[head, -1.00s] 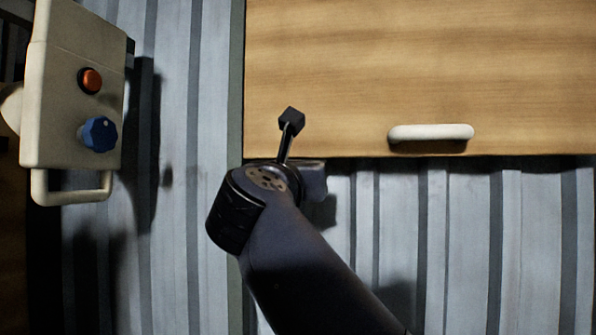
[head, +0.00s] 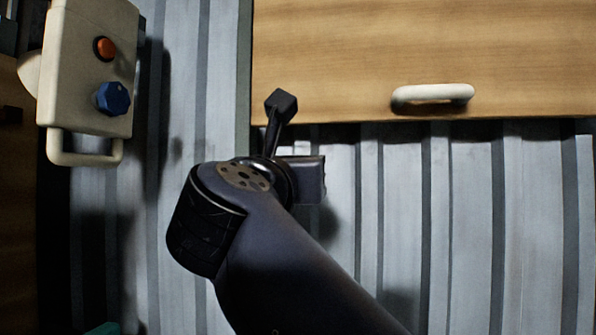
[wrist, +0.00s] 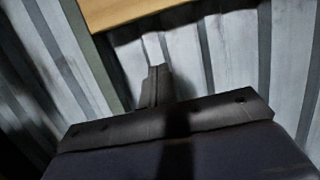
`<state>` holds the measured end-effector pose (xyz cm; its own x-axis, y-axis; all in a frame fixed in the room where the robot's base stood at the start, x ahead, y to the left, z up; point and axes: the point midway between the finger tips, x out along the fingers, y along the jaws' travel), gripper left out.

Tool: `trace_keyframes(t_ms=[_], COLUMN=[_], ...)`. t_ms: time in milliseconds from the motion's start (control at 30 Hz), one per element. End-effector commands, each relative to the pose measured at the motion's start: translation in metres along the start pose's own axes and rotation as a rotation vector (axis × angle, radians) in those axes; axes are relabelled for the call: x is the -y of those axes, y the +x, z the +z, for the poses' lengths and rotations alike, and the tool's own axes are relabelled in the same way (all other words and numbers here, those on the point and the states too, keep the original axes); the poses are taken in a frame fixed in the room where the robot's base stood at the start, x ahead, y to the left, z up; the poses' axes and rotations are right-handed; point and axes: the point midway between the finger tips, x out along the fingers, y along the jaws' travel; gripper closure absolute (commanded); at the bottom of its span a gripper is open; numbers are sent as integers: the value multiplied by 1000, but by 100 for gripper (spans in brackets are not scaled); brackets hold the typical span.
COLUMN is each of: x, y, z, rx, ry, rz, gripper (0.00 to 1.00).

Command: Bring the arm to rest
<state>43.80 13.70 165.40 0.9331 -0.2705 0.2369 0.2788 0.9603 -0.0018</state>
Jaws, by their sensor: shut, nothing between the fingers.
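My arm, dark and smooth, rises from the bottom of the head view to a ribbed wrist joint left of centre. My gripper (wrist: 155,85) shows in the wrist view as a narrow dark pair of fingers standing out from a wide dark bar. The fingers are together, with nothing seen between them. In the wrist view they point towards the striped corrugated surface, with a wooden edge beyond. In the head view the wrist end overlaps the lower left part of a wooden panel (head: 420,50); I cannot tell the gap between them.
The wooden panel has a white handle (head: 433,94) near its lower edge. A cream control box (head: 88,70) with an orange button (head: 104,48), a blue knob (head: 113,98) and a loop handle stands at the left. Grey corrugated surface (head: 460,220) fills the lower right. A teal thing (head: 104,328) peeks in at the bottom left.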

Motion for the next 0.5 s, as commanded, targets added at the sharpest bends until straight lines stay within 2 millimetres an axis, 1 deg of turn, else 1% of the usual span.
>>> trace_keyframes(t_ms=[33, 200, 500], x=[-1, 0, 0], y=[-7, -18, -20], z=[-2, 0, 0], rx=[0, 0, -1], ry=[2, 0, -1], rz=[3, 1, -1], gripper=[100, 100, 100])
